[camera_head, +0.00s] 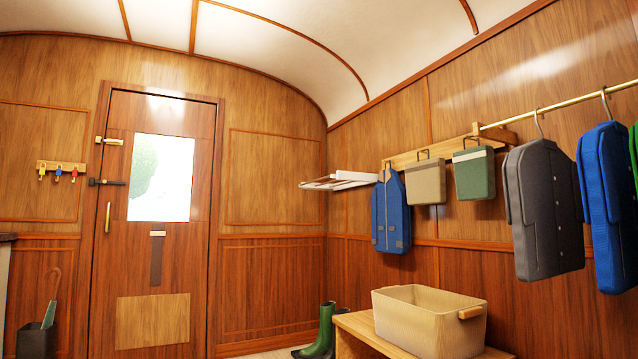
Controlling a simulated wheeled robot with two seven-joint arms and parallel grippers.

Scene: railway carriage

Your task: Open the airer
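The airer (340,181) is a white and wooden rack with thin bars, mounted high on the right wall near the far corner. It juts out to the left from the wall, above and beside a blue garment on the peg rail. It is small in the view, so I cannot tell how far it is folded out. Neither of my grippers shows in the head view.
A beige basket (415,335) stands on a wooden bench (360,330) below the hanging bags. Coats (541,210) hang from a brass rail at right. Green boots (326,330) stand by the bench. A wooden door (170,260) is at the left; an umbrella stand (38,340) is beside it.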

